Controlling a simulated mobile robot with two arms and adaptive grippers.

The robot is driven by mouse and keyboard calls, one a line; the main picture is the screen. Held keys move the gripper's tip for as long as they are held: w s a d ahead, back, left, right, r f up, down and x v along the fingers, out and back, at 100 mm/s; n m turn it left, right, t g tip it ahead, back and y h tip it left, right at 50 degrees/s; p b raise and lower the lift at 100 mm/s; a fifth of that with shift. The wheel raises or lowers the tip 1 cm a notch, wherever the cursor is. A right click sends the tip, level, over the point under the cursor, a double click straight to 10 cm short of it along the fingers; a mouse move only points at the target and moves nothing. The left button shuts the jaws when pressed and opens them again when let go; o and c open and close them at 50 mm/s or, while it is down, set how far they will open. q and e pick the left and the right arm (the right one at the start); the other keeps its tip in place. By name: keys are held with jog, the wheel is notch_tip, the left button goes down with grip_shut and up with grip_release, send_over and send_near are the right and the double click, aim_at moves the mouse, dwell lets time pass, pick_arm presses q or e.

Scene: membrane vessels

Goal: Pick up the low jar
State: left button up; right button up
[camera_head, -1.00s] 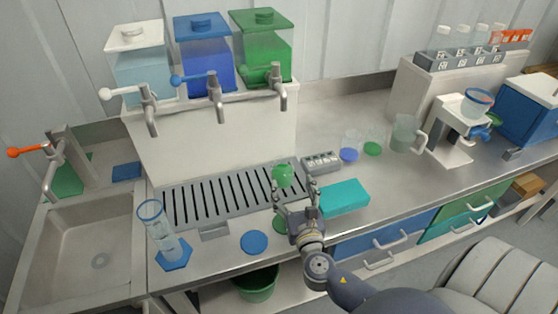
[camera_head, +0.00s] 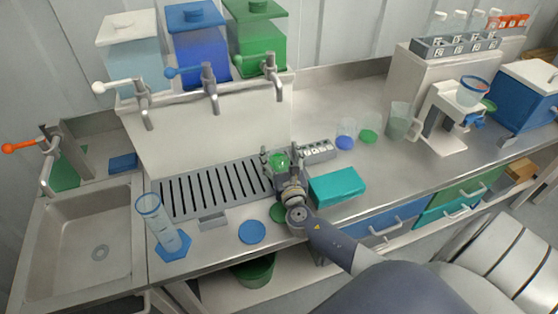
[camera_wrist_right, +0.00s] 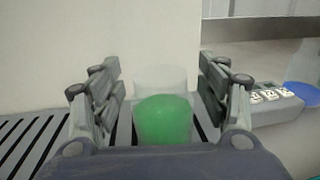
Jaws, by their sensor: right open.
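A short clear jar with green in its lower part (camera_head: 279,161) stands by the right end of the slotted drain grate (camera_head: 215,186). My right gripper (camera_head: 281,165) is open, its fingers on either side of this jar. In the right wrist view the jar (camera_wrist_right: 163,118) shows upright between the two open fingers (camera_wrist_right: 160,100), with a visible gap on each side. Its base is hidden behind the gripper's body. My left gripper is not in view.
A teal box (camera_head: 336,186) lies just right of my right gripper, and a grey numbered rack (camera_head: 316,151) is behind it. A blue disc (camera_head: 252,232) and a tall cylinder (camera_head: 157,222) stand left. Taps (camera_head: 271,65) overhang the grate.

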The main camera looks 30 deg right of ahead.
jog(key=shift+w+d, duration=0.2)
jog(key=shift+w, duration=0.45)
jog(key=shift+s, duration=0.1)
jog(key=c, duration=1)
jog(key=shift+r, duration=0.15)
